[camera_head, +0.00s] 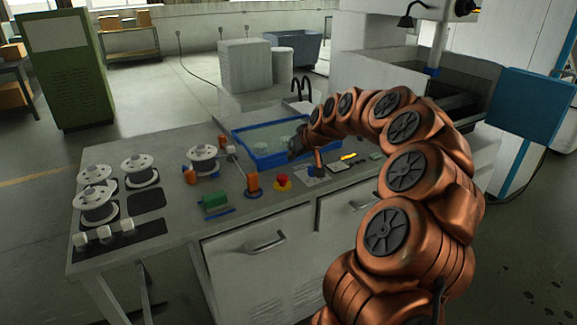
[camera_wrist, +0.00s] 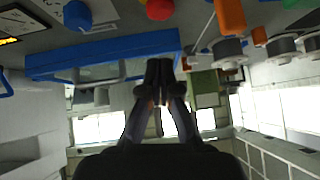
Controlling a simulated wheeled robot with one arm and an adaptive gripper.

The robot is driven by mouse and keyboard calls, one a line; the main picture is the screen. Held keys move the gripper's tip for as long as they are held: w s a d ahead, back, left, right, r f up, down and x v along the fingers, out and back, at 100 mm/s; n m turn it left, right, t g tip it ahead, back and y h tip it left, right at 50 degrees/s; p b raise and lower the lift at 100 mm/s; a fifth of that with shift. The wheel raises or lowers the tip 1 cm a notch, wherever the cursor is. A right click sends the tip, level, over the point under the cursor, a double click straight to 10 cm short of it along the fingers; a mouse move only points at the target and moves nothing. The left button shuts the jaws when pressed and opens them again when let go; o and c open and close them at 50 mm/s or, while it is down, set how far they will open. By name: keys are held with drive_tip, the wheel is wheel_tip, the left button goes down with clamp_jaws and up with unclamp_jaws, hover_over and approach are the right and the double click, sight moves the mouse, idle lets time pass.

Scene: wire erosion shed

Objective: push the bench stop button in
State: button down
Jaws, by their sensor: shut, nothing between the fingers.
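The bench stop button (camera_head: 283,181) is a red mushroom head on a yellow base. It stands on the grey bench top near the front edge, in front of the blue tray. In the wrist view, which looks upside down, the red button (camera_wrist: 160,9) shows at the top edge, partly cut off. My gripper (camera_head: 297,148) is above the bench at the blue tray's front right, behind and a little right of the button, apart from it. In the wrist view its fingers (camera_wrist: 160,68) are together with nothing between them.
The blue tray (camera_head: 240,141) of liquid lies behind the button. An orange-handled tool (camera_head: 252,182) and a green block (camera_head: 214,200) are left of it. A blue knob (camera_head: 316,171) stands to its right. White spools (camera_head: 96,207) fill the bench's left end.

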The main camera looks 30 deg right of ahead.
drive_tip(key=shift+b+v, duration=0.55)
drive_tip(key=shift+v, duration=1.95)
drive_tip(key=shift+w, duration=0.1)
drive_tip(key=s+a+f+n+g+y, duration=0.15)
drive_tip(key=s+a, duration=0.45)
drive_tip(key=a, duration=0.6)
drive_tip(key=s+a+n+g, duration=0.25)
drive_tip(key=s+a, duration=0.35)
drive_tip(key=a, duration=0.6)
drive_tip(key=s+a+f+g, duration=0.1)
drive_tip(key=s+f+g, duration=0.1)
drive_tip(key=s, duration=0.7)
drive_tip(key=s+a+f+m+g+h, duration=0.1)
drive_tip(key=s+a+f+g, duration=0.1)
drive_tip(key=s, duration=0.7)
drive_tip(key=s+a+f+m+g+h, duration=0.1)
drive_tip(key=s+f, duration=0.3)
drive_tip(key=s, duration=0.6)
drive_tip(key=shift+a+f+g, duration=0.35)
drive_tip(key=shift+a+g, duration=0.3)
drive_tip(key=shift+g, duration=0.05)
drive_tip(key=shift+s, duration=0.1)
